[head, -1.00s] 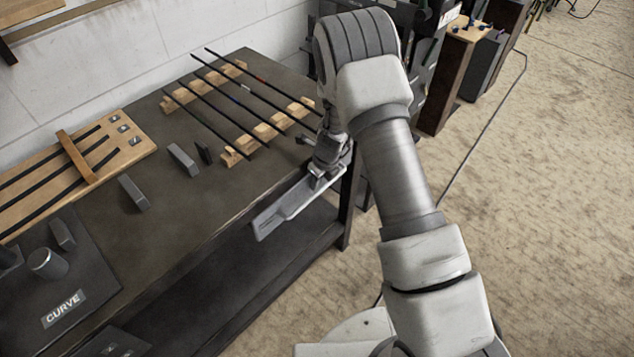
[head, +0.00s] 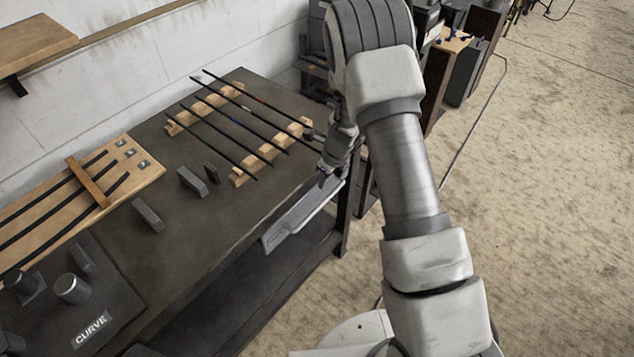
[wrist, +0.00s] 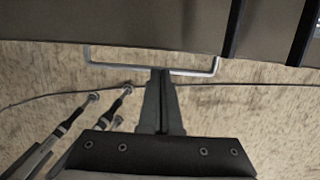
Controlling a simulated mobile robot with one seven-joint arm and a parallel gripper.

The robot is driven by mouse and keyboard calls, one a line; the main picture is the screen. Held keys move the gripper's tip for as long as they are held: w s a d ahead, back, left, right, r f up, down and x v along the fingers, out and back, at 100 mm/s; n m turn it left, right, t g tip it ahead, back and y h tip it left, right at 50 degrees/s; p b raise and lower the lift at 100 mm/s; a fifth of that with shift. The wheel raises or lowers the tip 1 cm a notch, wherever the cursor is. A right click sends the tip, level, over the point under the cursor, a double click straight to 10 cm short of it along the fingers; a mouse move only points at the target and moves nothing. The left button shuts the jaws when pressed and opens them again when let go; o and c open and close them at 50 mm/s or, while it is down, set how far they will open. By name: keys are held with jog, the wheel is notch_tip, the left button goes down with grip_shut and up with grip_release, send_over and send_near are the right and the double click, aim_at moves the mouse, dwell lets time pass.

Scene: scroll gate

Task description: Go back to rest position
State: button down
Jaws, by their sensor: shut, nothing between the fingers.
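My gripper shows in the wrist view (wrist: 161,76) with its two dark fingers together and nothing between them. In the head view my gripper (head: 327,178) is small and partly hidden, near the right end of the workbench (head: 225,215). A pale rail (wrist: 105,65) runs along the bench edge in the wrist view, right by my fingertips. I cannot tell whether they touch it. In the head view, a long grey piece (head: 300,217) hangs at the bench's front edge below my gripper.
Dark rods (head: 220,142) lie across wooden supports (head: 270,152) on the bench. Small grey blocks (head: 148,215), a wooden board with dark strips (head: 85,195) and a mat marked CURVE (head: 110,300) are to the left. Dark cabinets (head: 465,75) stand behind my arm. The floor (head: 560,200) at right is clear.

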jog(key=shift+r, duration=0.25)
jog(key=s+r+n+t, duration=0.1)
jog(key=s+r+n, duration=0.25)
jog(key=r, duration=0.55)
jog(key=s+r+n, duration=0.2)
jog(key=r+n, duration=0.3)
jog(key=r, duration=0.4)
jog(key=s+r+n+t, duration=0.1)
jog(key=s+r+n, duration=0.3)
jog(key=r, duration=0.5)
jog(key=s+d+r+n, duration=0.2)
jog(key=s+r+n, duration=0.1)
jog(key=s, duration=0.3)
jog(key=s+d+r+n+t+h, duration=0.1)
jog(key=s+d+r+n, duration=0.1)
jog(key=s+n, duration=0.4)
jog(key=s+d+r+n+h, duration=0.1)
jog(key=s+d+r+n, duration=0.1)
jog(key=s+r+n, duration=0.2)
jog(key=shift+s+r+n+t, duration=0.3)
jog(key=shift+s+n, duration=0.45)
jog(key=shift+s, duration=1.15)
jog(key=shift+d, duration=0.1)
